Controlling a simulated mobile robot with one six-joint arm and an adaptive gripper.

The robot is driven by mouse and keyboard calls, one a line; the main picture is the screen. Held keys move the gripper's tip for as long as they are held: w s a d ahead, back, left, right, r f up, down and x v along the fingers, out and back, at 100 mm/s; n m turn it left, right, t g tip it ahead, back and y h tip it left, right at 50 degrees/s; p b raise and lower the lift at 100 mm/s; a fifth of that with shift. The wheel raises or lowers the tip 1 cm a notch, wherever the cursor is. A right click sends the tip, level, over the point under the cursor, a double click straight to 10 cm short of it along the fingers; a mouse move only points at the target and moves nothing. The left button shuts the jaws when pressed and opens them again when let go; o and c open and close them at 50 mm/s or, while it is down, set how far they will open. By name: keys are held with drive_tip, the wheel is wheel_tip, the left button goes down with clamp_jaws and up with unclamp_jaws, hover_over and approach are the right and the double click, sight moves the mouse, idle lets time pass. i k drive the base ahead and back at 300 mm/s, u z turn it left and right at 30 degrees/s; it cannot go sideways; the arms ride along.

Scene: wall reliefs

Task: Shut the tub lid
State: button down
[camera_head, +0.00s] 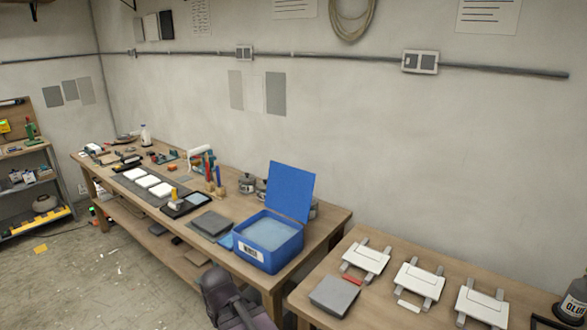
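The blue tub (270,246) stands on the long wooden workbench, near its right front end. A white label with dark marks is on its front. Its blue lid (291,191) stands up, open, along the back edge, tilted slightly back. The inside of the tub shows pale blue. A dark, rounded part, probably of my arm, rises from the bottom edge in front of the bench, below and left of the tub. I cannot make out my gripper's fingers in this view.
Grey flat pieces (210,224) lie left of the tub, and metal pots (247,183) stand behind it. A second table (394,302) at the right holds several white plates. A gap separates the two tables. Open floor (95,270) lies at the left.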

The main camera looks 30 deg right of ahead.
sight(289, 190)
drive_tip(key=z, duration=0.2)
drive_tip(key=i, duration=1.05)
drive_tip(key=z, duration=0.15)
